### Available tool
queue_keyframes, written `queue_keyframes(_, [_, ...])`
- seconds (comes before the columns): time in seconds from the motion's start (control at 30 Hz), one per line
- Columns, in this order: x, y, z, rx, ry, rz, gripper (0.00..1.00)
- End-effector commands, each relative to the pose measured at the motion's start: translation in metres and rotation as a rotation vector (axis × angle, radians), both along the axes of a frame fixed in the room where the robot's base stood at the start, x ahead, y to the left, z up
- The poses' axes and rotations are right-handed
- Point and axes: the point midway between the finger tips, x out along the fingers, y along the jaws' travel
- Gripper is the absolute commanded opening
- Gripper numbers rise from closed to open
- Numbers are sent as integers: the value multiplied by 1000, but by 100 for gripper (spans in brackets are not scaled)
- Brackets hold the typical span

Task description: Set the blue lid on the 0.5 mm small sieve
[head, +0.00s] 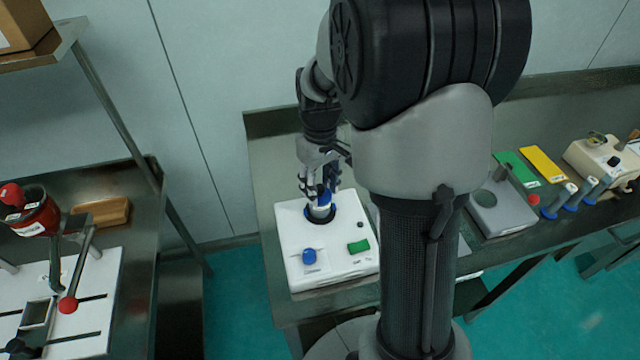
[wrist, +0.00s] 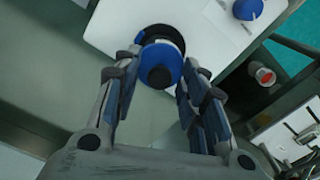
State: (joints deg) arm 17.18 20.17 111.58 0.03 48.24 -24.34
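The white sieve machine (head: 345,262) stands on the bench. A small white cylinder with a blue upper part, which looks like the small sieve (head: 320,210), stands upright in its dark round opening. In the wrist view a round blue lid (wrist: 174,56) with a black knob lies between my fingers, in line with that opening. My gripper (head: 321,184) is right above the machine, and its fingers (wrist: 160,77) stand apart at either side of the blue top. The size mark is too small to read. The lid's seating on the sieve is hard to see.
A blue knob (head: 309,256) and a green switch (head: 358,246) sit on the machine's front. To the right are a grey device (head: 505,212), several blue-and-white cylinders (head: 570,196), and green and yellow pads (head: 543,163). A second bench stands at left.

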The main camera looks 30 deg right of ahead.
Motion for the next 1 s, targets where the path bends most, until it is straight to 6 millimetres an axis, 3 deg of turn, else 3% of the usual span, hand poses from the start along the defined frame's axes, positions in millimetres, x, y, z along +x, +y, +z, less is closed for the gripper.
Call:
queue_keyframes(0.17, [0, 0, 16, -1, -2, 0, 39])
queue_keyframes(0.6, [1, 0, 105, -1, -3, 0, 39])
queue_keyframes(0.77, [0, 0, 120, -1, -2, 0, 39])
queue_keyframes(0.87, [-4, 5, 129, -3, -13, -1, 39])
queue_keyframes(1.0, [-28, 29, 155, -17, -70, -15, 39])
